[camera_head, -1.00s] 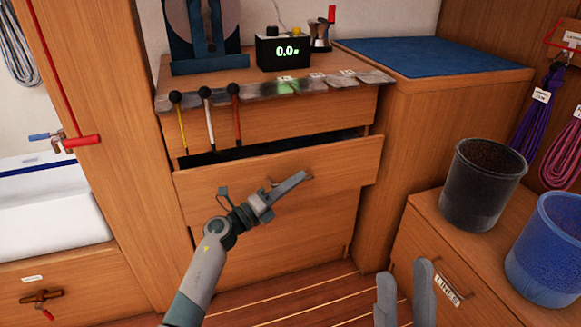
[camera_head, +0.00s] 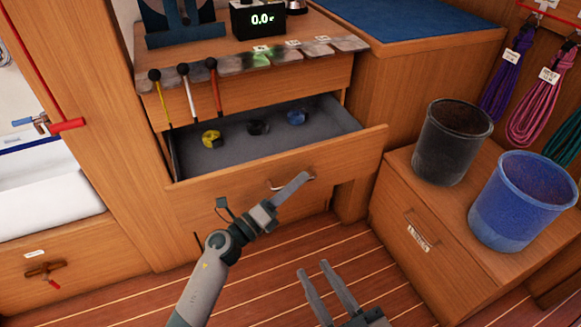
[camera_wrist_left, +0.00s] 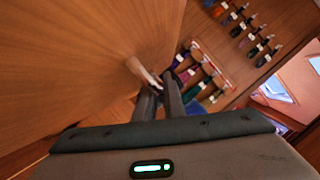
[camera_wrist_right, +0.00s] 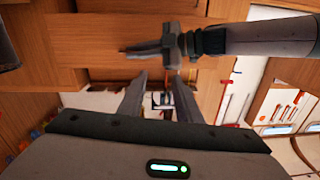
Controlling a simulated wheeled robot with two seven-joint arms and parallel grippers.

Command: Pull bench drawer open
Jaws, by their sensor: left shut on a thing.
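The bench drawer (camera_head: 340,160) is pulled out of the wooden bench, and its grey inside shows. In it lie a yellow-and-black item (camera_head: 211,138), a dark item (camera_head: 257,127) and a blue item (camera_head: 297,117). My left gripper (camera_head: 291,187) is shut on the drawer handle (camera_head: 277,187) at the drawer's front. The left wrist view shows its fingers (camera_wrist_left: 158,95) at the light handle (camera_wrist_left: 143,76). My right gripper (camera_head: 317,278) is open and empty, low in front of the bench, over the plank floor. Its parted fingers also show in the right wrist view (camera_wrist_right: 158,95).
A black bin (camera_head: 452,142) and a blue bin (camera_head: 522,200) stand on the low cabinet (camera_head: 405,225) at right. Three knobbed rods (camera_head: 187,95) hang at the drawer's left. A display box (camera_head: 257,18) stands on the bench. Floor (camera_head: 250,295) in front is clear.

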